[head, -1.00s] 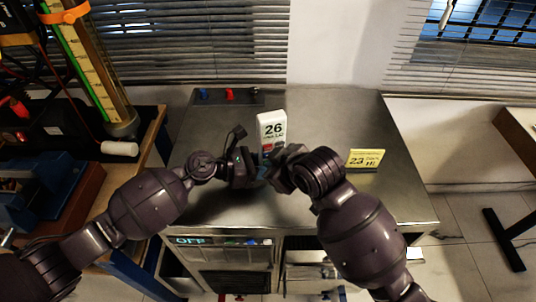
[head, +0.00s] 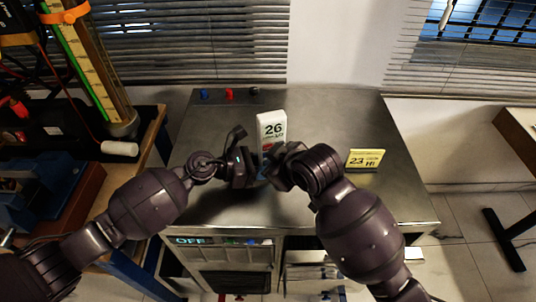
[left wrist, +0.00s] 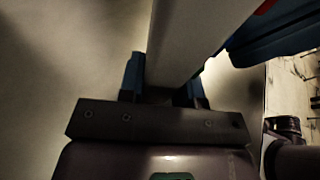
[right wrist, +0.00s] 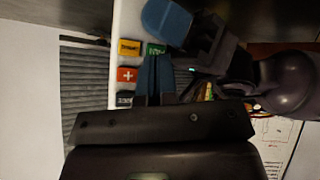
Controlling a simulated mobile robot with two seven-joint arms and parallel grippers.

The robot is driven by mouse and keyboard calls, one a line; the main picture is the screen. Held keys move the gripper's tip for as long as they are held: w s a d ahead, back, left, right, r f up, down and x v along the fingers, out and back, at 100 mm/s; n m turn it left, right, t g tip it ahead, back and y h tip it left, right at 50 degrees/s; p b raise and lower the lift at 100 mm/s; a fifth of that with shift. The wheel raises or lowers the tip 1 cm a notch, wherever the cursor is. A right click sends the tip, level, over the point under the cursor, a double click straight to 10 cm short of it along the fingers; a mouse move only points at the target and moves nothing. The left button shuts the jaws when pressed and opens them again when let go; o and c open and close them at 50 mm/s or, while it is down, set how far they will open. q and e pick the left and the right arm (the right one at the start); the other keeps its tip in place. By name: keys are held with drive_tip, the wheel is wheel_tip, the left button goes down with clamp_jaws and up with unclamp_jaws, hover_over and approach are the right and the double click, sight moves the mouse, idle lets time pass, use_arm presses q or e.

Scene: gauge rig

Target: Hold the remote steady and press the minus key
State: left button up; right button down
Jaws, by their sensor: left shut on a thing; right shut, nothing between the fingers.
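The white remote (head: 271,128) stands upright above the metal cabinet top, its display reading 26. My left gripper (head: 258,174) is shut on its lower part; the left wrist view shows the remote's pale edge (left wrist: 190,40) between the blue fingers. My right gripper (head: 271,174) is shut and empty in front of the remote's key face. In the right wrist view its blue fingertips (right wrist: 156,62) are close to the keys, beside the red plus key (right wrist: 127,75); I cannot tell whether they touch. I cannot make out the minus key, which may be behind the fingers.
A yellow card (head: 365,159) reading 23 and HI stands to the right on the cabinet top (head: 330,115). Small blue, red and dark knobs (head: 229,95) sit at the back. The cabinet front shows OFF (head: 190,240). A cluttered bench (head: 150,150) stands left.

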drive_tip(key=shift+w, duration=0.15)
idle(0.5)
drive_tip(key=shift+s+d, duration=0.2)
drive_tip(key=shift+s, duration=0.6)
drive_tip(key=shift+w, duration=0.2)
drive_tip(key=shift+w+a, duration=0.15)
drive_tip(key=shift+w, duration=0.1)
drive_tip(key=shift+w+a, duration=0.1)
drive_tip(key=shift+w, duration=0.25)
idle(0.9)
drive_tip(key=shift+s, duration=0.15)
drive_tip(key=shift+s+d, duration=0.25)
drive_tip(key=shift+s, duration=0.4)
